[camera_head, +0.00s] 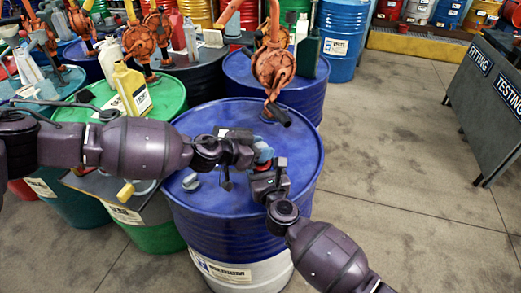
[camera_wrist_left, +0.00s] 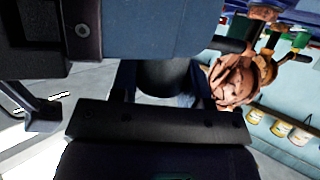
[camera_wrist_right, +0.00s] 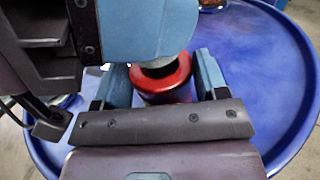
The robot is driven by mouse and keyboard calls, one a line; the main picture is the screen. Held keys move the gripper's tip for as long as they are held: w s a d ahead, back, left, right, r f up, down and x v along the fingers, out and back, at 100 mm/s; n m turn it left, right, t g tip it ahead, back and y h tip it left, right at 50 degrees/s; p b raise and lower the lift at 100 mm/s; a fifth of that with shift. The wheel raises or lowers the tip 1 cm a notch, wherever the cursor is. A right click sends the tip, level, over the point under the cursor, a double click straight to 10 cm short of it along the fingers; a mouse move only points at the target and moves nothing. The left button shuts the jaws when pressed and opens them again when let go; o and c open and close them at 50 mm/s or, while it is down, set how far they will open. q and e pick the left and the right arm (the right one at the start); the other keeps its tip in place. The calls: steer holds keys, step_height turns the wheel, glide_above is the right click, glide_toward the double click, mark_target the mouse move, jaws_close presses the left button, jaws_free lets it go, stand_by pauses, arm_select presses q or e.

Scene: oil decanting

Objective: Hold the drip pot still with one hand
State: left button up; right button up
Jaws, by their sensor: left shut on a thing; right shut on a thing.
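A small red pot (camera_wrist_right: 165,80) with a dark round opening, which looks like the drip pot, sits between the fingers of my right gripper (camera_wrist_right: 162,82) in the right wrist view. In the head view that gripper (camera_head: 264,171) is shut on the pot above the blue drum (camera_head: 210,228). My left gripper (camera_head: 257,151) is close to it, just behind. In the left wrist view it is shut on a dark grey cylindrical thing (camera_wrist_left: 164,76), mostly hidden. Whether this thing touches the red pot is unclear.
An orange hand pump (camera_head: 275,68) stands behind, its dark nozzle (camera_head: 278,114) near the drum's far rim. A pale cap (camera_head: 191,181) lies on the drum top. Green drums with a yellow jug (camera_head: 130,85) stand at left. Bare floor (camera_head: 400,130) lies to the right.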

mark_target(260, 146)
arm_select(q)
steer(key=shift+r, duration=0.5)
steer(key=shift+r, duration=2)
arm_select(e)
steer(key=o, duration=1.3)
steer(key=shift+o, duration=0.2)
steer(key=shift+s, duration=0.1)
arm_select(q)
steer(key=shift+r, duration=0.2)
arm_select(e)
steer(key=v, duration=1.2)
